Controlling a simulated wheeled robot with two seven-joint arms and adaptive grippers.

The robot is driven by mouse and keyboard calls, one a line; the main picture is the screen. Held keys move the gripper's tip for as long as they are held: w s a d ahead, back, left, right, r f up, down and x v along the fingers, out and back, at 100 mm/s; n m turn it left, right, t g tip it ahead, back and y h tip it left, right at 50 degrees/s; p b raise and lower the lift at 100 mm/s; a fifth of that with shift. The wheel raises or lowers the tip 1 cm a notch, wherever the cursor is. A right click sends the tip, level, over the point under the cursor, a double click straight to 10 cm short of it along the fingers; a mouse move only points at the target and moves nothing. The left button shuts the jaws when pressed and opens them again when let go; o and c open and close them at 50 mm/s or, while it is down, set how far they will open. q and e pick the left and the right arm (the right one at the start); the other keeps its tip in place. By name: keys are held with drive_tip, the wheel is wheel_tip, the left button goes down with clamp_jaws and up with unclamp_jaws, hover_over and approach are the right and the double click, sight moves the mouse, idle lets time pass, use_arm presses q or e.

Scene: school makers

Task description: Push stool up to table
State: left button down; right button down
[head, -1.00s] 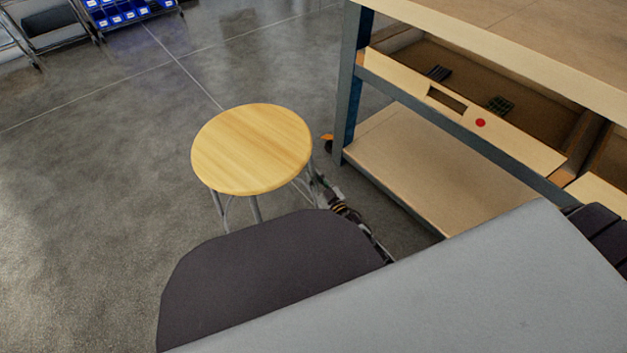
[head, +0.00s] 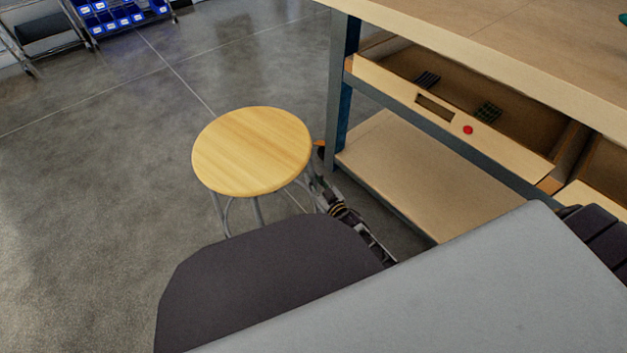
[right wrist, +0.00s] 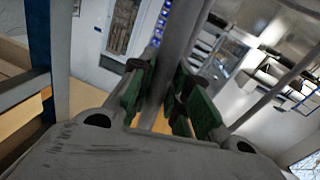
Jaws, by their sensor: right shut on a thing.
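The stool (head: 252,151) has a round light-wood seat and grey metal legs. It stands upright on the floor, left of the table (head: 470,30), with a narrow gap between seat and table leg. My right gripper (head: 318,188) is low at the stool's right side, partly hidden by my own body. In the right wrist view its green-padded fingers (right wrist: 160,98) are shut on a grey stool leg (right wrist: 181,40). My left gripper is out of view.
The table has a blue-grey leg (head: 342,90), an open wooden drawer (head: 450,120) and a lower shelf (head: 430,175). A rack of blue bins (head: 120,15) stands far back left. The floor left of the stool is clear.

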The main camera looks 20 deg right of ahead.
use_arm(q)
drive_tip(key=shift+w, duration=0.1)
use_arm(e)
drive_tip(key=shift+d, duration=0.1)
drive_tip(key=c, duration=1.7)
unclamp_jaws()
drive_tip(key=o, duration=0.4)
drive_tip(key=shift+s+d, duration=0.1)
drive_tip(key=shift+s, duration=0.95)
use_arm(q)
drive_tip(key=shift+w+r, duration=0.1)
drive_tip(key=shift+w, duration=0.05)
use_arm(e)
drive_tip(key=shift+s+d, duration=0.3)
drive_tip(key=shift+s, duration=1.3)
drive_tip(key=shift+s+d, duration=0.3)
drive_tip(key=shift+s, duration=1.35)
drive_tip(key=shift+s+d, duration=0.3)
drive_tip(key=shift+s, duration=1.3)
